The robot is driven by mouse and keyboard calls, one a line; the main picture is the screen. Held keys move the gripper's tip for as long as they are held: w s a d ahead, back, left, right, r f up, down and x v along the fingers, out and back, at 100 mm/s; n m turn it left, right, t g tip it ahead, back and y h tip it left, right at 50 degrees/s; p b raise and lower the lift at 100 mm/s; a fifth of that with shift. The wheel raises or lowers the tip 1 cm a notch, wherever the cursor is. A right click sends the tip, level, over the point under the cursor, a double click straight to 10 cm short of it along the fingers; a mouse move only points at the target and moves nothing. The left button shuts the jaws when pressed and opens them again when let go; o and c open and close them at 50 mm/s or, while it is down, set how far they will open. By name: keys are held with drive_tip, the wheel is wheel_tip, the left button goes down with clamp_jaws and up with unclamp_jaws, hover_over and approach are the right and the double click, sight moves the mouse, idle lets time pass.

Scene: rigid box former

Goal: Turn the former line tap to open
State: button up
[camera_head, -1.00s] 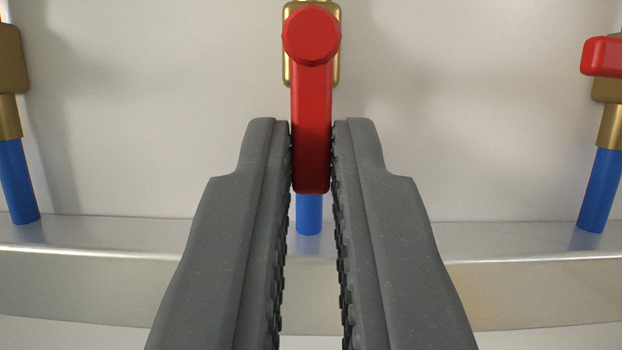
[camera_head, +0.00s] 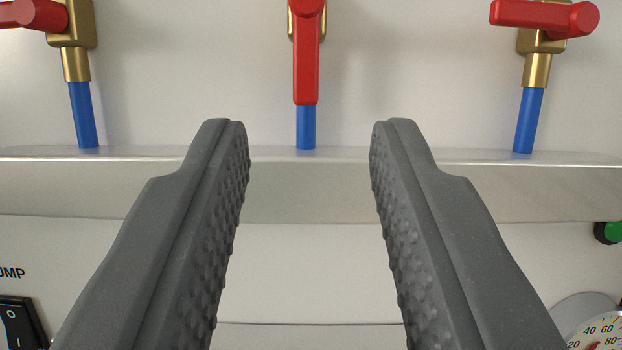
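A tap with a red lever (camera_head: 306,60) is at the top middle of the view, on a brass body with a blue pipe (camera_head: 306,128) below it. Its lever hangs straight down, in line with the pipe. My gripper (camera_head: 309,130) is open and empty, with its fingers wide apart on either side of the blue pipe in the picture and clear of the lever. No label for the former line tap is visible, so I cannot tell from lettering which tap it is.
Two other taps with red levers lying sideways stand at the left (camera_head: 32,14) and right (camera_head: 540,14). A metal ledge (camera_head: 300,185) runs below the pipes. Below are a rocker switch (camera_head: 20,322) marked "UMP", a green button (camera_head: 609,232) and a dial gauge (camera_head: 597,335).

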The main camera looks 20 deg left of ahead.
drive_tip(key=v, duration=0.8)
drive_tip(key=shift+f+p, duration=0.15)
drive_tip(key=shift+p, duration=0.2)
drive_tip(key=shift+s, duration=0.1)
